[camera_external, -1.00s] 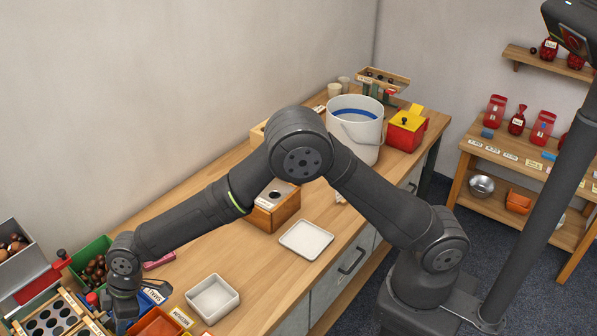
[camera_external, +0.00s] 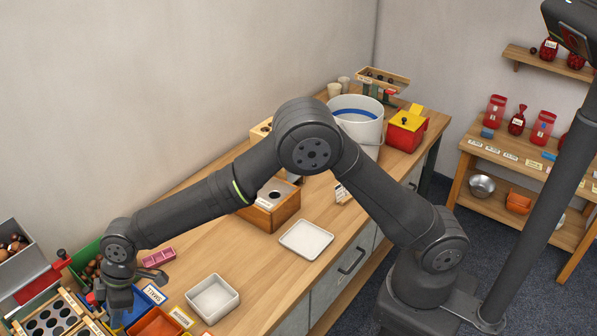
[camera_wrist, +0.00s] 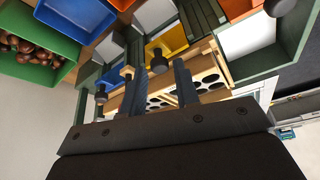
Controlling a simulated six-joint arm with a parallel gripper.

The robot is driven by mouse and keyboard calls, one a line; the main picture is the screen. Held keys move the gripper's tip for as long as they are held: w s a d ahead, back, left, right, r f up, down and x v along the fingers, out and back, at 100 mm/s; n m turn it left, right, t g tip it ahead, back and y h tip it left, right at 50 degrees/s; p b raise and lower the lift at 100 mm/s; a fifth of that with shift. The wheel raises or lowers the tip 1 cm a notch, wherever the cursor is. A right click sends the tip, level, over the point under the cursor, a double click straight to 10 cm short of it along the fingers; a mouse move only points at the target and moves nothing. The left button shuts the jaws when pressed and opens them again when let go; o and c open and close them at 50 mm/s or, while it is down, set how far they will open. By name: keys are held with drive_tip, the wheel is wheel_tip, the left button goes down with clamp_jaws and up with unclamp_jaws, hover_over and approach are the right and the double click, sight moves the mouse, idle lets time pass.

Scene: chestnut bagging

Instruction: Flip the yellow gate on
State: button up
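In the wrist view, a yellow panel (camera_wrist: 168,45), likely the yellow gate, shows just beyond my fingertips. A dark round knob (camera_wrist: 158,63) stands in front of it. My gripper (camera_wrist: 160,76) is open, with its two fingers apart and the knob appearing between them; I cannot tell whether either finger touches it. In the external view, my gripper (camera_external: 120,302) points down at the near-left end of the bench, over the coloured bins. The yellow panel cannot be made out there, with my wrist in front of that area.
Another dark knob (camera_wrist: 101,96) stands left of my fingers. A green bin of chestnuts (camera_wrist: 38,60) and a board with round holes (camera_external: 48,320) lie close by. An orange bin (camera_external: 155,324) and a white tray (camera_external: 212,298) sit to the right. The middle of the bench is clearer.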

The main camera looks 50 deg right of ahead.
drive_tip(key=v, duration=1.7)
drive_tip(key=shift+r, duration=0.2)
drive_tip(key=x, duration=1.7)
drive_tip(key=shift+f, duration=0.3)
drive_tip(key=shift+o, duration=0.4)
